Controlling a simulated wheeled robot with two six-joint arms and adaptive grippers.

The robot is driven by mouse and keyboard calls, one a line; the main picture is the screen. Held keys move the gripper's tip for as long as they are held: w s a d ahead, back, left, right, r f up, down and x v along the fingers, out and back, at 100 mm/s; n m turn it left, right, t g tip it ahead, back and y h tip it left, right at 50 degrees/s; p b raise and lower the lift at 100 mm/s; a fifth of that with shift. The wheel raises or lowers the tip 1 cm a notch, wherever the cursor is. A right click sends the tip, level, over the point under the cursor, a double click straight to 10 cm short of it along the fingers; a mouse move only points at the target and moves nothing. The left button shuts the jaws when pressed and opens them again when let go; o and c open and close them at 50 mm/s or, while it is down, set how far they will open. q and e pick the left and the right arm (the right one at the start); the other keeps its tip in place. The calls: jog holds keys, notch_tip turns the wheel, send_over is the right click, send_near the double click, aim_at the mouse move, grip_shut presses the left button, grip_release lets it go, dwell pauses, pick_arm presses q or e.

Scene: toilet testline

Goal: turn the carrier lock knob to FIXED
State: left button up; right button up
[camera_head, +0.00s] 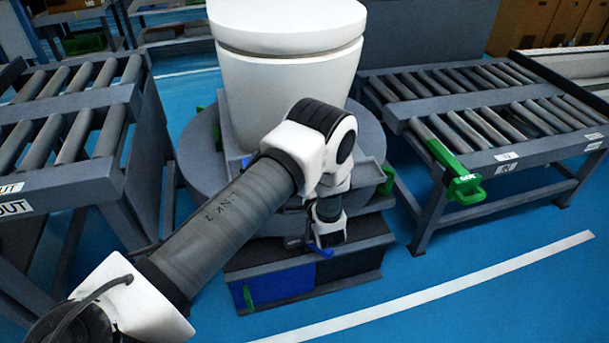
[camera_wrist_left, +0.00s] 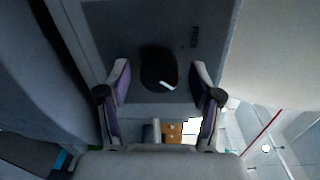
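The lock knob (camera_wrist_left: 158,70) is a round black knob with a short white pointer mark, on a dark grey panel (camera_wrist_left: 110,30) in the left wrist view. The pointer slants toward the lower right of that picture. Small lettering (camera_wrist_left: 194,37) stands on the panel above and right of the knob, too dim to read surely. My left gripper (camera_wrist_left: 160,76) is open, with one finger on each side of the knob and gaps showing between. In the head view my left gripper (camera_head: 322,248) is low at the front of the carrier; the knob is hidden there. My right gripper is in neither view.
A white toilet (camera_head: 290,90) stands on the round grey carrier (camera_head: 200,150). Roller tables flank it at left (camera_head: 60,180) and right (camera_head: 480,165), the right one with a green gate (camera_head: 452,170). Blue floor in front is clear.

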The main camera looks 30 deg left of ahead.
pick_arm(q)
jog(key=v, duration=1.2)
